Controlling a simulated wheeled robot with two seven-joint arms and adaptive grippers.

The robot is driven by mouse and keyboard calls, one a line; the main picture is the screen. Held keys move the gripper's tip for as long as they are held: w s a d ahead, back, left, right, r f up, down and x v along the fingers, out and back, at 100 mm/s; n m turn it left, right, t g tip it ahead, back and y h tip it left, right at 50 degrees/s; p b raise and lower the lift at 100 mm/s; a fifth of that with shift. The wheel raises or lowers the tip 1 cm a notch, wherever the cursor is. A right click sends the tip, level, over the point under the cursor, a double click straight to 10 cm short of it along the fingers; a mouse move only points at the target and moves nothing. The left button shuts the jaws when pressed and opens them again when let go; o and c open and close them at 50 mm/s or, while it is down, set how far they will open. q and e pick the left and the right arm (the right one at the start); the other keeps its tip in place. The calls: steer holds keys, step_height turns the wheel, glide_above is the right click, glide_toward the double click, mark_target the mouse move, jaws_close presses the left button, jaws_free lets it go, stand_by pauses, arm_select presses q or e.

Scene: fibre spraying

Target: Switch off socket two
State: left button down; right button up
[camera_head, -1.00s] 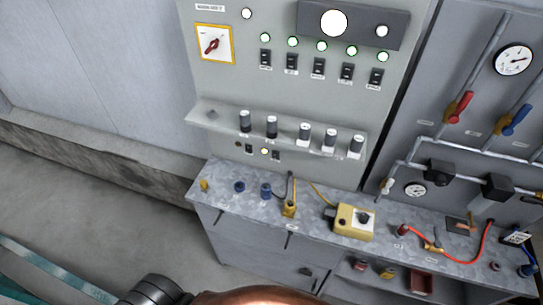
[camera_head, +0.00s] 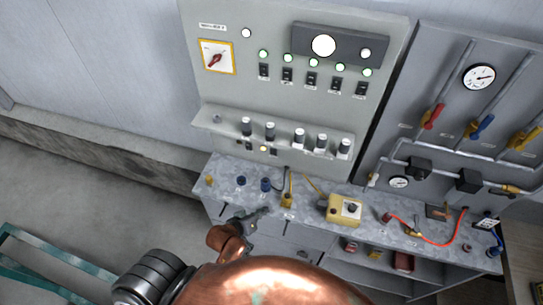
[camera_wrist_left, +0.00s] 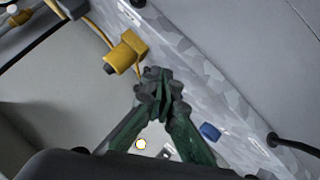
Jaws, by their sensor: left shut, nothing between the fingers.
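Two small dark switches sit low on the grey panel, under its ledge: a left one (camera_head: 249,146) and a right one (camera_head: 273,151). A lit lamp (camera_head: 263,148) is between them; the lamp left of the left switch looks dark. In the left wrist view a lit lamp (camera_wrist_left: 140,144) shows near the bottom, with a switch (camera_wrist_left: 165,153) partly hidden by the fingers. My left gripper (camera_head: 262,212) is shut and empty, at the front of the metal bench, below and apart from the switches. Its fingers (camera_wrist_left: 158,82) meet in the wrist view. My right gripper is out of view.
On the bench (camera_head: 222,172) stand blue sockets (camera_head: 266,185), a yellow plug (camera_head: 287,199) with a cable, and a yellow box (camera_head: 345,209). The ledge (camera_head: 222,124) with several black-and-white knobs juts out above the switches. Pipes with coloured valves (camera_head: 481,127) are at right.

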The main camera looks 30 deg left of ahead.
arm_select(q)
steer(key=w+r+n+t, duration=0.1)
steer(key=w+n, duration=0.1)
steer(key=w+n+t, duration=0.1)
steer(key=w+r+n+t, duration=0.1)
steer(key=w+n+t, duration=0.1)
steer(key=shift+w+a+r+n+y, duration=0.15)
steer(key=shift+w+r+n+y, duration=0.15)
steer(key=shift+w+y, duration=0.1)
steer(key=a+r+n+t+y, duration=0.1)
steer(key=n, duration=0.2)
steer(key=a+r+n+t+y, duration=0.1)
steer(key=n+y, duration=0.1)
steer(key=n, duration=0.1)
steer(key=a+n+t+y, duration=0.1)
steer(key=a+n+y, duration=0.1)
steer(key=shift+w+a+r+n+t, duration=0.1)
steer(key=shift+w+r+n+t, duration=0.25)
steer(key=shift+r+n+t, duration=0.05)
steer(key=shift+w, duration=0.1)
steer(key=p, duration=0.3)
glide_toward(274, 152)
steer(key=x, duration=0.5)
steer(key=shift+w, duration=0.2)
steer(key=shift+w+a, duration=0.2)
steer(key=shift+w, duration=0.5)
